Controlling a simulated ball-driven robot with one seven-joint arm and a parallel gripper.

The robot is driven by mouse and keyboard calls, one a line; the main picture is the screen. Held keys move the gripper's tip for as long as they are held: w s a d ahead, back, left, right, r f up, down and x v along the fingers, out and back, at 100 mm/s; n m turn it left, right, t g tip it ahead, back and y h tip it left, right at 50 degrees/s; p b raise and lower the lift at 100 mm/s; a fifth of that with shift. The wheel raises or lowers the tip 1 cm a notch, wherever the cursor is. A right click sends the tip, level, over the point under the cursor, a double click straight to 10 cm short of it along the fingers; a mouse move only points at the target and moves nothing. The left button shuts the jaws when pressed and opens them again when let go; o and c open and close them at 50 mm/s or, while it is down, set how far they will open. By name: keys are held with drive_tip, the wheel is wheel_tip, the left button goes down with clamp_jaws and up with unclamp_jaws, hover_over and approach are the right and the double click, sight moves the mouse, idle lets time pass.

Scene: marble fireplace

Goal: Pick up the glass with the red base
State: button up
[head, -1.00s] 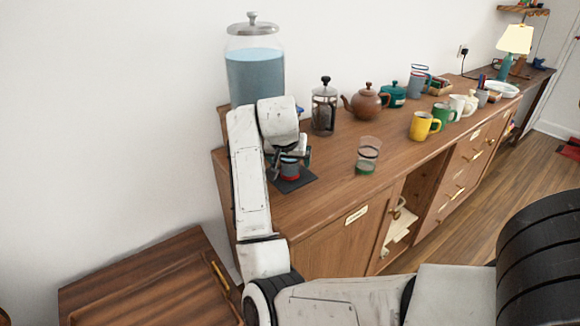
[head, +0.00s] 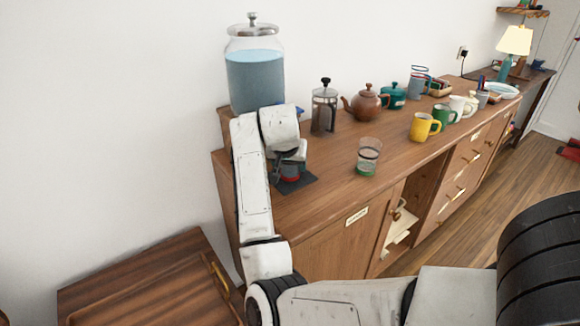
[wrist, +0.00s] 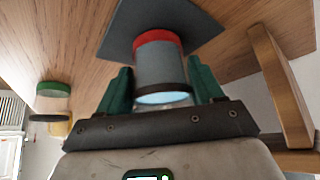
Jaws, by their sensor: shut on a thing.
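The glass with the red base (wrist: 158,62) stands on a dark square mat (wrist: 190,22) on the sideboard, and its red base touches or nearly touches the mat. In the wrist view it is between the two green-padded fingers of my gripper (wrist: 160,92), which is shut on it. In the head view the red base (head: 290,178) shows below my gripper (head: 289,160), and the upper part is hidden by it. A bluish surface shows at the glass's mouth in the wrist view.
A glass with a green base (head: 368,158) stands to the right. Behind are a water dispenser (head: 255,78), a French press (head: 324,110) and a brown teapot (head: 367,104). A yellow mug (head: 422,127) and other mugs stand farther right. The sideboard top (head: 330,170) is clear between mat and green-based glass.

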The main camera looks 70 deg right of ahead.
drive_tip(key=c, duration=0.4)
drive_tip(key=shift+c, duration=0.2)
drive_tip(key=shift+r+p, duration=0.4)
drive_tip(key=shift+p, duration=0.25)
